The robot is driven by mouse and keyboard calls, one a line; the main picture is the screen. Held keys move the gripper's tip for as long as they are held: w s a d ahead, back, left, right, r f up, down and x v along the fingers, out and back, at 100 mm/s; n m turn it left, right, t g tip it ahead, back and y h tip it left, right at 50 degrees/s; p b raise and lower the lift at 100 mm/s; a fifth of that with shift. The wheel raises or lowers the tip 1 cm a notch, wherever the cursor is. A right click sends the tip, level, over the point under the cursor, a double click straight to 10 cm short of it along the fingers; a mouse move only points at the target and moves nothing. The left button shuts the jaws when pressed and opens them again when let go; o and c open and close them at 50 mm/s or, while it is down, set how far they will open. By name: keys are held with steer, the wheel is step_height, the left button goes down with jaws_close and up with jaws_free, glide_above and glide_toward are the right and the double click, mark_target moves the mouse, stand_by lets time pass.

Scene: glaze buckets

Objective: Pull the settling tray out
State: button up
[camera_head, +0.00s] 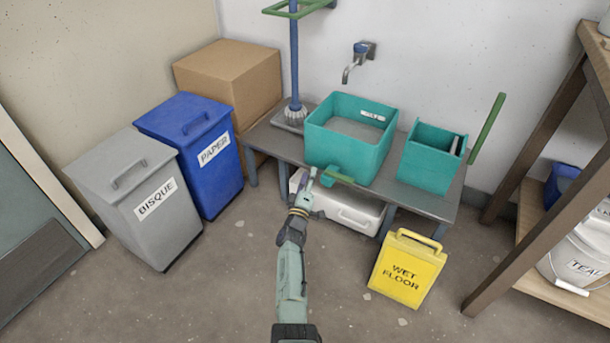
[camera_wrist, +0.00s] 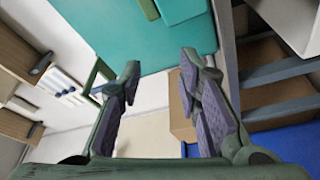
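A white tray (camera_head: 351,213) with a handle slot in its front sits under the grey bench; I take it to be the settling tray. A white box at the upper right of the wrist view (camera_wrist: 292,22) looks like the same tray. My gripper (camera_head: 309,177) is in front of the teal basin (camera_head: 345,154), above and left of the tray's front, and partly covers the tray in the head view. In the wrist view my gripper (camera_wrist: 159,65) is open, with nothing between its fingers and the basin's teal wall (camera_wrist: 110,30) beyond them.
A teal block with a green bar (camera_head: 338,178) sticks out from the basin's front, close to my gripper. A yellow wet-floor sign (camera_head: 407,269) stands right of the tray. Blue (camera_head: 190,140) and grey (camera_head: 135,192) bins stand left. The floor in front is mostly clear.

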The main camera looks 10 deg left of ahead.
steer(key=shift+w+a+r, duration=0.1)
steer(key=shift+w+a, duration=0.1)
steer(key=shift+a, duration=0.15)
steer(key=shift+r, duration=0.1)
